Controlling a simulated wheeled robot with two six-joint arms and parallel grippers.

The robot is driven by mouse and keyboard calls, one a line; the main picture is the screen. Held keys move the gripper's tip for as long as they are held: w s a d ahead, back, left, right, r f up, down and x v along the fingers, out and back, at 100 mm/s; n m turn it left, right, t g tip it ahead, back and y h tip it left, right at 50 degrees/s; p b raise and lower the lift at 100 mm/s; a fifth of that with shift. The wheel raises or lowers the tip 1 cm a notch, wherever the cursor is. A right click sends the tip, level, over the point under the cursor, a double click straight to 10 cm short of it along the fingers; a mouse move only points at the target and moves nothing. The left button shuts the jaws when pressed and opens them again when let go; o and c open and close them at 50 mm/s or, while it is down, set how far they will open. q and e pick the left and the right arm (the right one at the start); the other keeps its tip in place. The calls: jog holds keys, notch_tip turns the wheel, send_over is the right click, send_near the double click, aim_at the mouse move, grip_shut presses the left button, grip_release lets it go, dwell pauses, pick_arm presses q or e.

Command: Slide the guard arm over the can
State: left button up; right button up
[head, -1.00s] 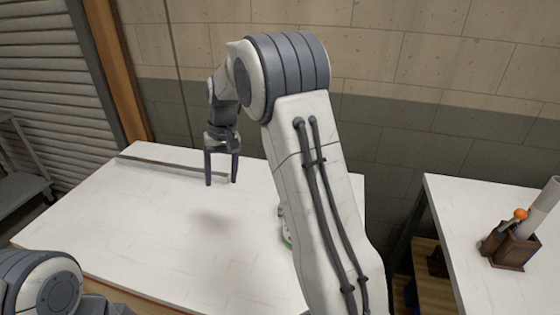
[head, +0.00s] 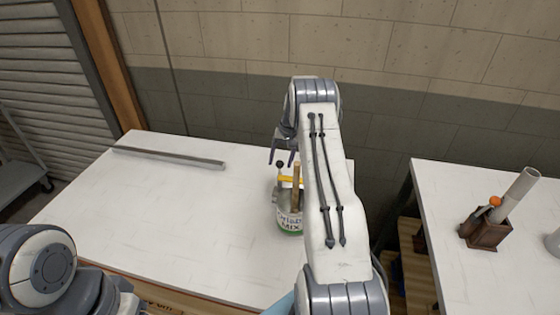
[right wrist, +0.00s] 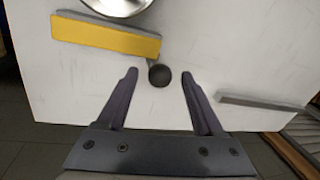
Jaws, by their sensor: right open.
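The can (head: 289,222), with a "MIX" label and green at its base, stands near the table's right edge, partly behind my right arm. The guard arm (head: 291,181) is a yellow bar beyond the can in the head view. In the right wrist view the yellow bar (right wrist: 105,37) lies beside the can's shiny round top (right wrist: 118,5), which is cut off by the frame. A dark round knob (right wrist: 159,75) is at the bar's end. My right gripper (right wrist: 160,72) is open, with the knob between its fingertips and gaps on both sides. My left gripper is out of view.
A wooden stick (head: 296,186) stands upright at the can. A grey rail (head: 168,157) lies at the back left of the white table (head: 150,215), whose middle is clear. A second table (head: 440,190) at right carries a brown holder (head: 486,232).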

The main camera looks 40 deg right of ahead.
jog(key=shift+w+a+f, duration=0.15)
jog(key=shift+f, duration=0.95)
grip_shut()
jog(key=shift+r, duration=0.1)
dwell(0.6)
